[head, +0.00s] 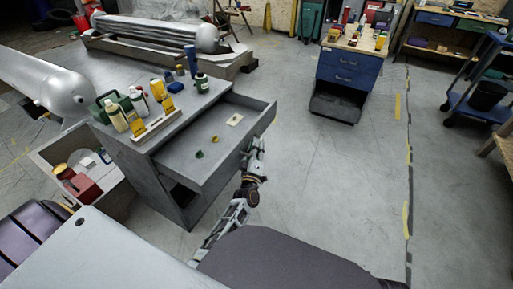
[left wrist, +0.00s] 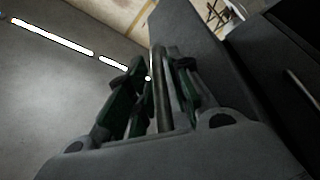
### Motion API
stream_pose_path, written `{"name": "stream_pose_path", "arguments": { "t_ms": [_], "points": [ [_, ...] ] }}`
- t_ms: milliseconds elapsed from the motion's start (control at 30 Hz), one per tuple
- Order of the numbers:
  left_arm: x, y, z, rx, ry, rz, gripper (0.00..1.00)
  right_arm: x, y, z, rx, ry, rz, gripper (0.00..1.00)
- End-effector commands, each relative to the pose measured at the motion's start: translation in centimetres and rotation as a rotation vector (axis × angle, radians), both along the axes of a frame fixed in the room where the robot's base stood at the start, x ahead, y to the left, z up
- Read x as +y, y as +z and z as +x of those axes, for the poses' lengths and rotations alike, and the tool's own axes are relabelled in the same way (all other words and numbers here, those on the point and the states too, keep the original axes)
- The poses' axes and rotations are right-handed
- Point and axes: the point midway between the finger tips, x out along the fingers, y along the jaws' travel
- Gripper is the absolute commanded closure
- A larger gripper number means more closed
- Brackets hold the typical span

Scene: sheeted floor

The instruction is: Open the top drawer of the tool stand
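The grey tool stand (head: 160,175) is at the left of the head view. Its top drawer (head: 232,150) stands pulled out toward the right, showing a few small items inside. My left gripper (head: 253,152) is at the outer face of the drawer front. In the left wrist view my left gripper (left wrist: 158,85) has its green-padded fingers drawn in on both sides of the bar-shaped drawer handle (left wrist: 159,80). It looks shut on the handle, though exact contact is dark. My right gripper is not in view.
Bottles and a green case (head: 112,98) stand on the stand's top. An open box (head: 100,185) with a red item is at its left. A blue cabinet (head: 345,70) stands farther back. The floor (head: 330,175) to the right of the drawer is clear.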

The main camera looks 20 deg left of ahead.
Motion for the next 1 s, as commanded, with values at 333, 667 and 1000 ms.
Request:
{"name": "stream_pose_path", "arguments": {
  "t_ms": [333, 667, 1000],
  "points": [
    [-0.4, -0.5, -1.8, 0.001, 0.001, 0.0, 0.79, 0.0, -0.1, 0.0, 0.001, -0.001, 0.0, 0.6],
    [-1.3, -1.2, -4.9, 0.001, 0.0, 0.0, 0.79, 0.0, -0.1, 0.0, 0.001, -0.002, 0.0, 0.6],
    [-2.1, -2.0, -8.2, 0.003, -0.001, -0.001, 0.79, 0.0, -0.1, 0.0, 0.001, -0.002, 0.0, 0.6]
  ]
}}
